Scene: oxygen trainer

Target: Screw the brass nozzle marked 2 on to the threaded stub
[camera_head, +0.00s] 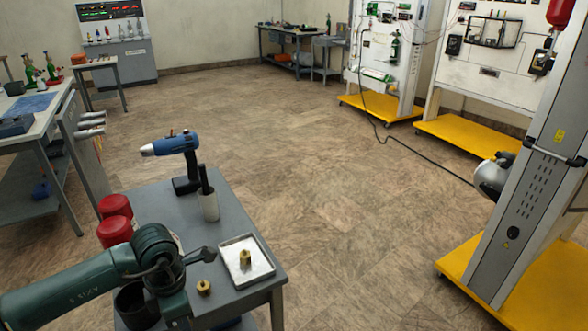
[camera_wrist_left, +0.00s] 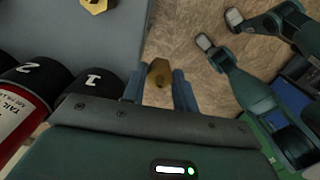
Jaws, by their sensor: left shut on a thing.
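My left gripper (camera_wrist_left: 158,92) is shut on a brass nozzle (camera_wrist_left: 159,78), held between its blue fingers near the table edge. A brass piece (camera_wrist_left: 95,5) also shows at the top of the left wrist view. I cannot make out the threaded stub. My right gripper is not in the head view.
On the grey table (camera_head: 238,213) are a blue drill (camera_head: 175,146), a white cup (camera_head: 209,208) with a dark rod, and red containers (camera_head: 115,232). Yellow-based panels (camera_head: 465,145) stand beyond open floor.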

